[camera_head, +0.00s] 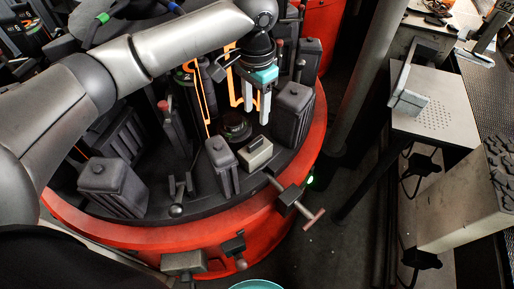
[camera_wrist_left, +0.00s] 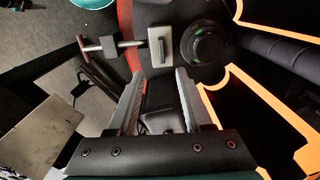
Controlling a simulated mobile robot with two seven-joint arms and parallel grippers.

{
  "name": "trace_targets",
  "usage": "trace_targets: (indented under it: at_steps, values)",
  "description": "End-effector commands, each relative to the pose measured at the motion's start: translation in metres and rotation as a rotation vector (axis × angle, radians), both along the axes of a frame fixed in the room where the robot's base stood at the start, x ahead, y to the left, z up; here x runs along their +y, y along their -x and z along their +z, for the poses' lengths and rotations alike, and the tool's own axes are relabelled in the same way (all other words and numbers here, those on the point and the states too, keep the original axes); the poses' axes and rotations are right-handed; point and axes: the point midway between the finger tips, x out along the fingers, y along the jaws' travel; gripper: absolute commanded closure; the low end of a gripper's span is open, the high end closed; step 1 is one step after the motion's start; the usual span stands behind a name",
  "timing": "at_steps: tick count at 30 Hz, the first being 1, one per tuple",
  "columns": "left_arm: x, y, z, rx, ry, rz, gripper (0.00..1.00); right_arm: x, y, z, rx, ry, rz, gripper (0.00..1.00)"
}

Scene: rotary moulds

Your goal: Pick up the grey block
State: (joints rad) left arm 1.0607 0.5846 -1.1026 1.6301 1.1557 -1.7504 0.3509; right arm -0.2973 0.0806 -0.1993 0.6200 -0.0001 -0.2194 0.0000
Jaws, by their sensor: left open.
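The grey block (camera_head: 256,153) is a small light grey box with a black handle on top. It sits on the dark deck of the round red-rimmed rotary machine, near its front right. In the left wrist view the grey block (camera_wrist_left: 162,46) shows beyond the fingertips, with its black bar facing me. My left gripper (camera_head: 257,112) is open, empty and pointing down, above and behind the block in the head view. Its two fingers (camera_wrist_left: 160,74) are spread apart in the wrist view and do not touch the block. My right gripper is not in view.
Dark moulds stand close around the block, one at its left (camera_head: 221,165) and one at its right (camera_head: 293,112). A round dark knob (camera_wrist_left: 203,45) is beside it. Orange-edged frames (camera_head: 200,95) rise nearby. A T-handle (camera_head: 298,200) juts over the red rim (camera_head: 200,237).

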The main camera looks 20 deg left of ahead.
Motion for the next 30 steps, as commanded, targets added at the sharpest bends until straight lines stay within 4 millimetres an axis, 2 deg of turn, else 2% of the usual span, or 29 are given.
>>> trace_targets:
  at_steps: [1,3,9,16,24,30]
  values:
    - [0.000,0.001,-0.015,0.004,-0.001,0.000,0.50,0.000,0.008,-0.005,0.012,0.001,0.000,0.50]
    - [0.001,0.000,-0.031,0.003,-0.002,0.001,0.50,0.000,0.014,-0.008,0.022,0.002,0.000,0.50]
    - [0.000,0.000,-0.062,0.001,-0.001,0.000,0.50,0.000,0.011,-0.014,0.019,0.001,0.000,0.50]
    - [0.001,-0.001,-0.078,0.000,0.000,0.000,0.50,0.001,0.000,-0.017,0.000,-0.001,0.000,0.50]
    - [0.003,-0.002,-0.117,0.001,-0.001,0.000,0.50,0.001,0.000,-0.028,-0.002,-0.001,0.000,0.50]
    - [0.003,-0.003,-0.123,-0.001,0.000,-0.002,0.50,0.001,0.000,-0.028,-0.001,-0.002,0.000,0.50]
